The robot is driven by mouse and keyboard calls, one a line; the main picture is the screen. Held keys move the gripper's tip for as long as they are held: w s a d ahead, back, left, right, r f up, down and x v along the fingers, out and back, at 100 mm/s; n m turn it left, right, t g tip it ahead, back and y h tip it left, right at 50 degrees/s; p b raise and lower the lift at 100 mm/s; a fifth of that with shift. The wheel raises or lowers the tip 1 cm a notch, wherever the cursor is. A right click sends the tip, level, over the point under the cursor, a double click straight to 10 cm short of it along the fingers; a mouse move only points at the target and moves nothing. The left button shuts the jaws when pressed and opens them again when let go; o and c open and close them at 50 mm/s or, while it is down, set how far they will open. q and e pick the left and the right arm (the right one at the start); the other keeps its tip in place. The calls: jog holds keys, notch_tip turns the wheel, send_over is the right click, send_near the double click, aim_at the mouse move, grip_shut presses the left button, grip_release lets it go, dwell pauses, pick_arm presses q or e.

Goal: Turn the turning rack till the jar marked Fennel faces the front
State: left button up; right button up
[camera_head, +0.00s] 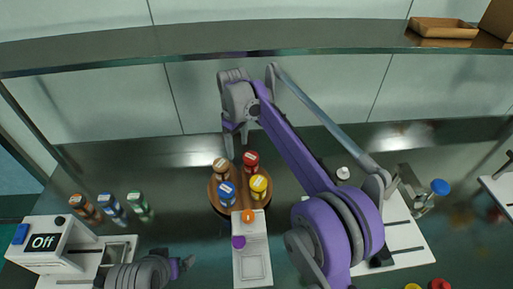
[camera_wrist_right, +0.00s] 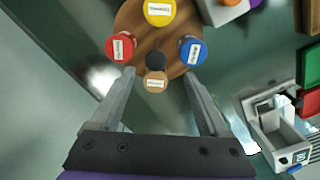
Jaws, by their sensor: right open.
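The turning rack (camera_head: 243,203) is a round wooden disc on the dark bench, and its wood also shows in the right wrist view (camera_wrist_right: 150,38). It carries a red jar (camera_head: 251,161), a brown jar (camera_head: 221,169), a blue jar (camera_head: 227,190) and a yellow jar (camera_head: 259,185). All have white labels too small to read, so I cannot tell which is Fennel. Blue and yellow are nearest the front. My right gripper (camera_head: 236,142) is open behind the rack; in the wrist view its fingers point either side of the brown jar (camera_wrist_right: 155,84). My left gripper (camera_head: 184,266) is low at the left, its jaws unclear.
A pale device with a purple knob (camera_head: 239,242) stands close in front of the rack. A shelf edge (camera_head: 180,60) runs along the back.

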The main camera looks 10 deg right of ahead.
aim_at(238, 161)
jog(key=shift+w+a+f+n, duration=0.1)
jog(key=shift+w+f+n, duration=0.3)
jog(key=shift+w, duration=0.35)
jog(key=shift+s+a+f, duration=0.1)
jog(key=shift+f, duration=3.55)
grip_shut()
